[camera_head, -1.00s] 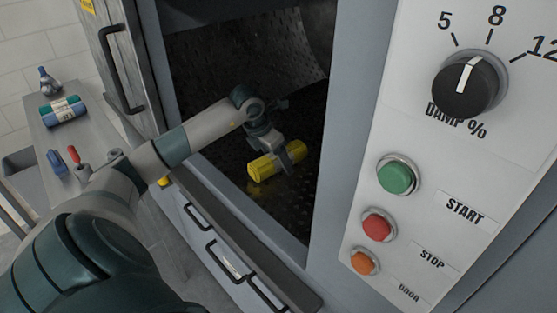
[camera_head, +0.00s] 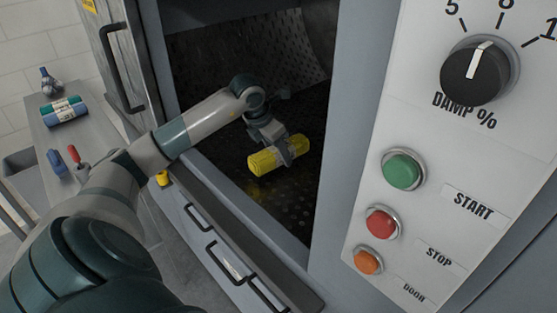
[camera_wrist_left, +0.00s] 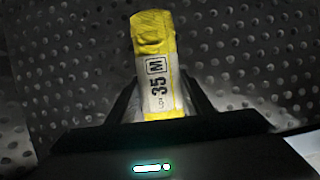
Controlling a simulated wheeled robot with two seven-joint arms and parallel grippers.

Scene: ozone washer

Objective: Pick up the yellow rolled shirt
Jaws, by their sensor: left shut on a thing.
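The yellow rolled shirt (camera_head: 265,162) is inside the dark perforated drum of the washer. My left gripper (camera_head: 287,152) is shut around the roll near its right part. In the left wrist view the yellow rolled shirt (camera_wrist_left: 152,38) points away from the gripper, with a white label reading "35 M". The fingers (camera_wrist_left: 157,100) sit on both sides of its near part. The roll appears a little above the drum floor in the head view. My right gripper is not in view.
The drum opening is bounded by a grey frame (camera_head: 345,150) on the right and an open door (camera_head: 130,60) on the left. A control panel (camera_head: 420,120) with a knob and buttons stands at right. A side table (camera_head: 90,135) holds rolled cloths (camera_head: 64,111).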

